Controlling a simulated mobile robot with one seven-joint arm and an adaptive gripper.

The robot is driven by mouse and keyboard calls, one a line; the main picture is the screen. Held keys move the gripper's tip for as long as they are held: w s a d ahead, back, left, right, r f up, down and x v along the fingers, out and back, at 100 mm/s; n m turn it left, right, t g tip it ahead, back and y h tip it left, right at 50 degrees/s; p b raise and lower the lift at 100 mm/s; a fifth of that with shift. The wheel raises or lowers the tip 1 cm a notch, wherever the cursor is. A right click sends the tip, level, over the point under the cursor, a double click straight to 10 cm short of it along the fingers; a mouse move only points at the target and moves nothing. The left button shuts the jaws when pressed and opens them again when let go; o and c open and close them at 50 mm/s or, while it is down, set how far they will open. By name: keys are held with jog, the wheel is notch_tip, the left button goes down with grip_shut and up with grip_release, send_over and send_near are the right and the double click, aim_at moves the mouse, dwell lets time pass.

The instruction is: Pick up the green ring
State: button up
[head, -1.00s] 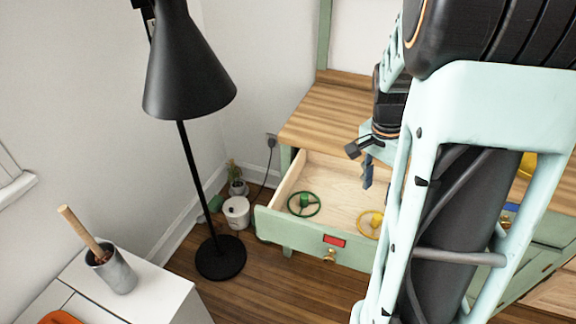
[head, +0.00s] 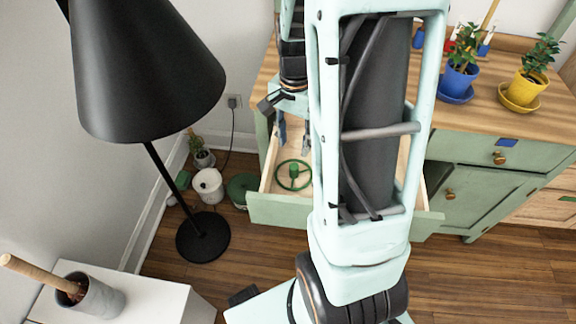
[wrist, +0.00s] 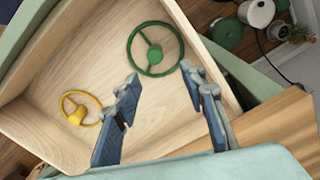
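The green ring (head: 293,175), a wheel with a hub and spokes, lies in the open drawer (head: 290,210) near its left end. It also shows whole in the wrist view (wrist: 154,56), at top centre on the pale wooden drawer floor. My gripper (head: 294,149) hangs over the drawer, just behind the ring in the head view. In the wrist view my gripper (wrist: 161,76) has its two blue-tipped fingers spread wide with nothing between them. The fingertips point toward the ring and look apart from it.
A yellow wheel (wrist: 77,108) lies in the drawer, left in the wrist view. Drawer walls surround both wheels. A black floor lamp (head: 150,75) stands left of the drawer. Potted plants (head: 460,80) stand on the cabinet top. My arm hides much of the drawer in the head view.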

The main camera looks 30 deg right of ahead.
aim_at(294, 166)
jog(key=f+b, duration=0.1)
jog(key=f, duration=0.2)
jog(key=f+b, duration=0.1)
jog(key=f, duration=0.2)
jog(key=s+f+b, duration=0.1)
jog(key=f, duration=0.2)
jog(key=shift+a+f, duration=0.15)
jog(key=shift+f, duration=0.2)
jog(key=shift+r, duration=0.1)
jog(key=c, duration=0.9)
